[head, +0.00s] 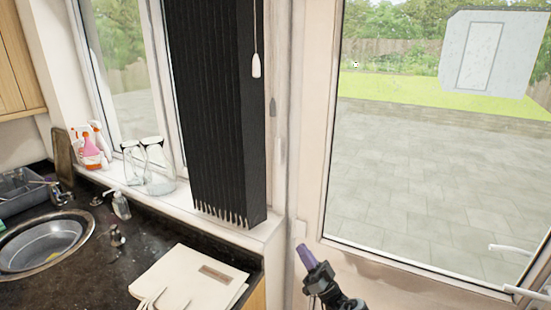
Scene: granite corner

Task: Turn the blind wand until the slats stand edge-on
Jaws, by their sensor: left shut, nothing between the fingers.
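A dark vertical blind (215,110) hangs at the window, its slats gathered in a tight stack. A thin white cord or wand with a white end piece (256,66) hangs in front of the blind's right side; I cannot tell which of the two it is.
A dark worktop holds a round sink (40,243) and a cream folded item (190,282). Glass jars (160,168) and spray bottles (92,148) stand on the sill. A glazed door (430,190) with white handles (525,293) is at right.

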